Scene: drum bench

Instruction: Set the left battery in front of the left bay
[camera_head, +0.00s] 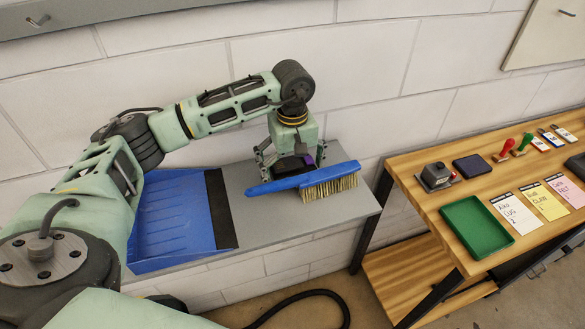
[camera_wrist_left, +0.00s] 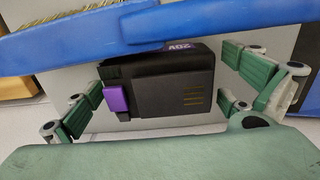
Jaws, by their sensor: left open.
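A black battery (camera_wrist_left: 165,85) with a purple latch lies on the grey shelf beside the blue brush. In the head view the battery (camera_head: 287,166) is partly hidden by my left gripper (camera_head: 292,160). That gripper is open and points down over the battery. In the left wrist view its fingers stand on either side of the battery, with a gap visible on both sides. No bay can be made out in either view. My right gripper does not show.
The blue brush (camera_head: 300,180) lies close in front of the battery. A blue dustpan (camera_head: 175,215) is to the left on the grey shelf (camera_head: 345,210). A wooden bench (camera_head: 450,225) at right holds a green tray (camera_head: 477,227), cards and stamps.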

